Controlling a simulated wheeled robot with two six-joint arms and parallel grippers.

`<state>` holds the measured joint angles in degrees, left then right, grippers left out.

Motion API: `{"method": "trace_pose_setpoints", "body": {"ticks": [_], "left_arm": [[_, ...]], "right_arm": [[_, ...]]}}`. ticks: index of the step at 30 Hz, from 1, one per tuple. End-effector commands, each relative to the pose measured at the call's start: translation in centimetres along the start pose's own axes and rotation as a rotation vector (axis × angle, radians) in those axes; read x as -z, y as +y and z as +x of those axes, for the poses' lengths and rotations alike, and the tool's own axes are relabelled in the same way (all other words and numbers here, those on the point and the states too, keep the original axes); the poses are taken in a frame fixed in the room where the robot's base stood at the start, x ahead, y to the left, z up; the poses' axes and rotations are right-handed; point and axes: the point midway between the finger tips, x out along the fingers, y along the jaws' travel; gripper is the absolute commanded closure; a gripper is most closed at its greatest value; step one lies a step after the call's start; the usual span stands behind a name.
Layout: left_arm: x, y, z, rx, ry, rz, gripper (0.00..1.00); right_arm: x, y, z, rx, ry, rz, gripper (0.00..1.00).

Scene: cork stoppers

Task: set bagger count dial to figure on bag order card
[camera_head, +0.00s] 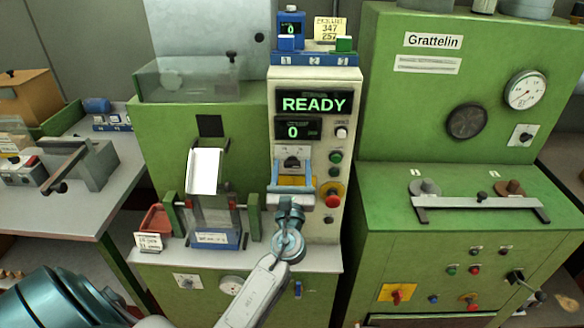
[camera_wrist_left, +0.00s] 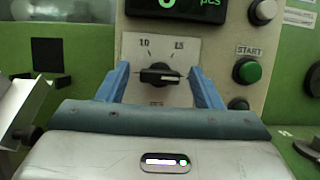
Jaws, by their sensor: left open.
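The count dial is a black knob (camera_head: 292,163) on a pale plate on the bagger's white column; it also shows in the left wrist view (camera_wrist_left: 160,75). Its bar lies about level, below the printed marks 10 and 15; I cannot tell which end points. My left gripper (camera_head: 290,172) is open, with one blue finger on each side of the knob and gaps between; its fingers also show in the left wrist view (camera_wrist_left: 159,80). A small white card with red print (camera_head: 148,242), perhaps the order card, stands at the bagger's left front; its figure is unreadable. My right gripper is not in view.
Above the dial are a READY display (camera_head: 314,104) and a count display reading 0 (camera_head: 292,131). A green START button (camera_wrist_left: 247,71) and a red knob on yellow (camera_head: 332,199) sit close right of the dial. A yellow card (camera_head: 330,28) stands on top.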

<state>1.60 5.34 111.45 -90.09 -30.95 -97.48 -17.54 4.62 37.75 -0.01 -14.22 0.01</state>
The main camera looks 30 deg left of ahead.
Motion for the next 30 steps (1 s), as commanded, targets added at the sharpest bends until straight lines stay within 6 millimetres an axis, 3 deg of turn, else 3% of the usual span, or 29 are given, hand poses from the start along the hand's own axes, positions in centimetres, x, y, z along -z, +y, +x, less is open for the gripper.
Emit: {"method": "trace_pose_setpoints", "body": {"ticks": [5,12,13,23,30], "left_arm": [[0.0,0.0,0.0,0.000,0.000,0.000,0.40],[0.0,0.0,0.0,0.000,0.000,-0.001,0.83],[0.0,0.0,0.0,0.000,0.000,-0.001,0.85],[0.2,-0.1,-0.1,-0.018,0.000,-0.046,0.85],[0.3,-0.2,-0.2,-0.075,0.000,-0.182,0.85]], "right_arm": [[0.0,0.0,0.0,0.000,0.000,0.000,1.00],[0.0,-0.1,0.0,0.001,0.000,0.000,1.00],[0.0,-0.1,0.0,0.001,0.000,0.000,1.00],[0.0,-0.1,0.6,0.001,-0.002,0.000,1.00],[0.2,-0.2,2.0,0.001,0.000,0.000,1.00]]}}
